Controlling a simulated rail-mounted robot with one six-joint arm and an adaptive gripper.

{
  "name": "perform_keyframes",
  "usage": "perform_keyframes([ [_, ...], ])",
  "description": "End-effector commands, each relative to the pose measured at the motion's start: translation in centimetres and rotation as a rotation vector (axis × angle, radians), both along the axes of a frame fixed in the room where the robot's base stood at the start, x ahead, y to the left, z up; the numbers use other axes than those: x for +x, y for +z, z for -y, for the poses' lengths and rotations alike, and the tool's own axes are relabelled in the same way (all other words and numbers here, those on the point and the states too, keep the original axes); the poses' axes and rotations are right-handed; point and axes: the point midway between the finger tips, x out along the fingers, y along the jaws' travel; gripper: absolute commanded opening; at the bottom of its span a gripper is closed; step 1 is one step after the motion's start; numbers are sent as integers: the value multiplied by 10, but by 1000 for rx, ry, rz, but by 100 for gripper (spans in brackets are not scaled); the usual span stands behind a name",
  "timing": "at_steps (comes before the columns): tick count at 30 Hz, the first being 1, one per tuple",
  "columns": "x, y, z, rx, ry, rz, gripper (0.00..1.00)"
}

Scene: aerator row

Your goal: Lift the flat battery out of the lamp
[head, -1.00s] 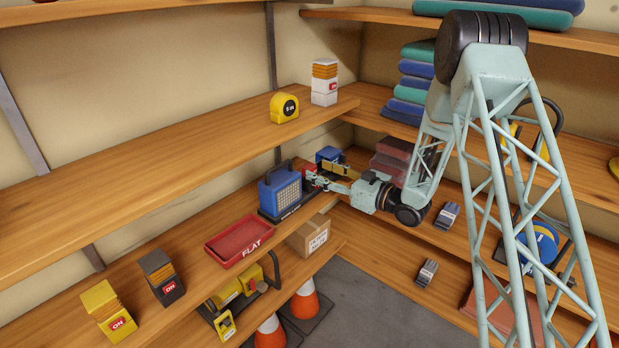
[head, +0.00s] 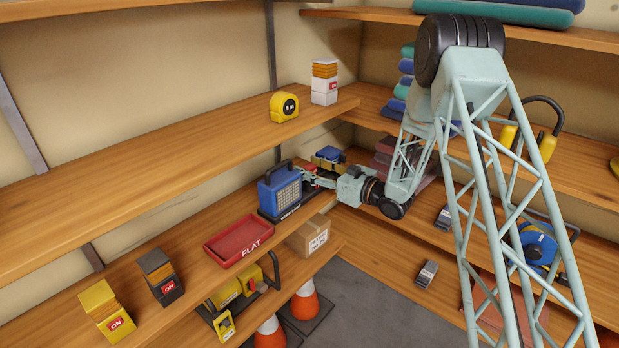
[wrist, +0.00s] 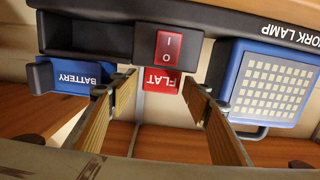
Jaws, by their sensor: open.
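The blue work lamp (head: 279,189) stands on its black base on the middle shelf. In the wrist view, which looks upside down, its lamp head (wrist: 268,88) is at the right. The red flat battery (wrist: 160,80), marked FLAT, shows beyond my fingertips, beside the red rocker switch (wrist: 168,48) on the black base. My gripper (wrist: 160,88) is open, one finger on either side of the flat battery in the picture. I cannot tell whether they touch it. In the head view my gripper (head: 306,176) is beside the lamp's right side.
A blue battery (wrist: 76,76), marked BATTERY, sits close to the left finger in the wrist view. A red tray (head: 222,248) marked FLAT lies left of the lamp, with bare shelf between. A cardboard box (head: 308,236) is below. The upper shelf (head: 180,135) overhangs behind.

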Motion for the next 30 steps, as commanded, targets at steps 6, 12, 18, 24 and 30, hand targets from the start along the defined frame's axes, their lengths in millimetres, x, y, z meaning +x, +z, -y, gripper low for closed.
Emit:
perform_keyframes([
  [6, 0, 0, 0, 0, 0, 0, 44],
  [12, 0, 0, 0, 0, 0, 0, 42],
  [18, 0, 0, 0, 0, 0, 0, 24],
  [24, 0, 1, 0, 1, 0, 1, 13],
  [30, 0, 1, 0, 1, 0, 1, 12],
])
